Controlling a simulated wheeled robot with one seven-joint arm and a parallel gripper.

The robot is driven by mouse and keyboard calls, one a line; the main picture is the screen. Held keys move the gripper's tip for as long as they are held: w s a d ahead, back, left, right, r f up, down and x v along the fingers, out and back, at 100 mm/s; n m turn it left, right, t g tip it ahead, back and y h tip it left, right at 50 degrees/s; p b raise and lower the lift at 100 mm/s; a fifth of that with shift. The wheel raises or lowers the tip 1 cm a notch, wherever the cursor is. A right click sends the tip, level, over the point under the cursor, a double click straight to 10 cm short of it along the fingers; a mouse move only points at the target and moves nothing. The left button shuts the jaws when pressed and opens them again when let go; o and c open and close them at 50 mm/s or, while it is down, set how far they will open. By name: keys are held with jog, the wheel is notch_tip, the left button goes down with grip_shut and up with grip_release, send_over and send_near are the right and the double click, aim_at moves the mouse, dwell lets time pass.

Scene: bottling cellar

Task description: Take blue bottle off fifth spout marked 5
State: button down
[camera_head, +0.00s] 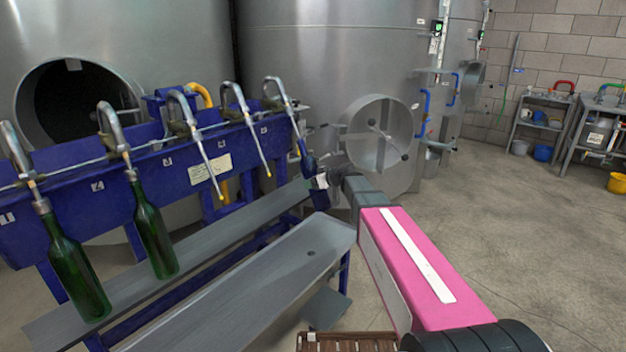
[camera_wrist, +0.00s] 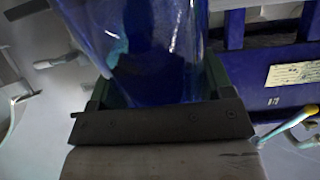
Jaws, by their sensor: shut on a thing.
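The blue bottle (camera_head: 308,160) is at the lower end of the fifth spout (camera_head: 276,92), the rightmost on the blue filling rack. It tilts in line with the spout, its neck at the spout's tip; whether the tip is inside the neck is too small to tell. My gripper (camera_head: 320,188) is shut on the bottle at the right end of the rack. In the wrist view the blue bottle (camera_wrist: 148,45) fills the space between the fingers of my gripper (camera_wrist: 155,85).
Green bottles (camera_head: 75,265) (camera_head: 154,235) hang on the first and second spouts. The third (camera_head: 183,105) and fourth (camera_head: 236,98) spouts are empty. A grey shelf (camera_head: 200,262) runs below the spouts, with a grey bench (camera_head: 255,290) in front. A brown crate (camera_head: 345,342) is at the bottom.

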aim_at(330, 207)
jog(key=shift+s+d+f, duration=0.45)
jog(key=shift+d+f, duration=0.15)
jog(key=shift+f, duration=1)
jog(key=shift+s+d+f, duration=0.5)
jog(key=shift+d+f, duration=0.1)
jog(key=shift+f, duration=1)
jog(key=shift+s+d+f, duration=0.45)
jog(key=shift+d+f, duration=0.15)
jog(key=shift+f, duration=1)
jog(key=shift+d+f+v, duration=0.1)
jog(key=shift+f+v, duration=0.1)
jog(key=shift+v, duration=1)
jog(key=shift+d+f+v, duration=0.1)
jog(key=shift+f+v, duration=0.1)
jog(key=shift+v, duration=1)
jog(key=shift+f+v, duration=0.15)
jog(key=shift+v, duration=1)
jog(key=shift+s, duration=0.15)
